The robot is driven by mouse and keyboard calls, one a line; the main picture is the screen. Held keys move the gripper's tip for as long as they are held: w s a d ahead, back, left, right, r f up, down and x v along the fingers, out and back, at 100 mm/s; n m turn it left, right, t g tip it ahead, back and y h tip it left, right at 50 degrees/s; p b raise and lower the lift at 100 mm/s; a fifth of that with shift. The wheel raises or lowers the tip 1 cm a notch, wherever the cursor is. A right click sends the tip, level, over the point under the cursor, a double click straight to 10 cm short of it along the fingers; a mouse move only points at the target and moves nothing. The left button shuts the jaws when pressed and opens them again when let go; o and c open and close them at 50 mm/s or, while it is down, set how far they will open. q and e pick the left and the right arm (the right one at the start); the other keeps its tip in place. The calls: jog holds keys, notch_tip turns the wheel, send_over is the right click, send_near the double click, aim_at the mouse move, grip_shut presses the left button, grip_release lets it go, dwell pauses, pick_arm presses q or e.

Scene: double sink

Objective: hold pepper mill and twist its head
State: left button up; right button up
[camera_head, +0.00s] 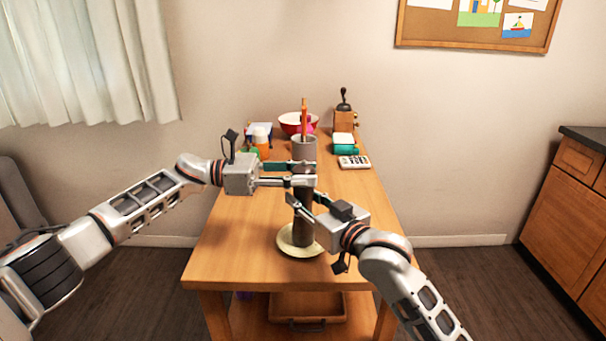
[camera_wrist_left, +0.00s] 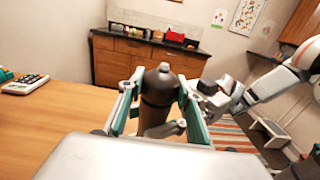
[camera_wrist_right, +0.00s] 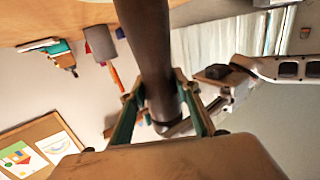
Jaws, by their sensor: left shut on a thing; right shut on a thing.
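A tall dark brown pepper mill (camera_head: 303,228) stands upright over a pale yellow plate (camera_head: 284,246) near the front of the wooden table. My left gripper (camera_head: 303,174) is shut on the mill's head, coming in from the left. The rounded head (camera_wrist_left: 163,84) shows between its fingers in the left wrist view. My right gripper (camera_head: 306,203) is shut on the mill lower down, on its upper body, coming in from the right. The dark body (camera_wrist_right: 147,40) also runs between the fingers in the right wrist view. The fingers partly hide the mill's top in the head view.
Behind the mill on the table (camera_head: 228,243) stand a grey utensil pot (camera_head: 304,148), a red bowl (camera_head: 291,121), a coffee grinder (camera_head: 344,119), a teal box (camera_head: 344,148) and a calculator-like object (camera_head: 354,162). The table's front and sides are clear.

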pick_arm(q)
jog(key=shift+m+g, duration=0.3)
jog(key=shift+g, duration=0.1)
dwell(0.3)
jog(key=o, duration=1.1)
jog(key=shift+a, duration=0.1)
jog(key=a, duration=1.2)
jog(key=shift+w, duration=0.4)
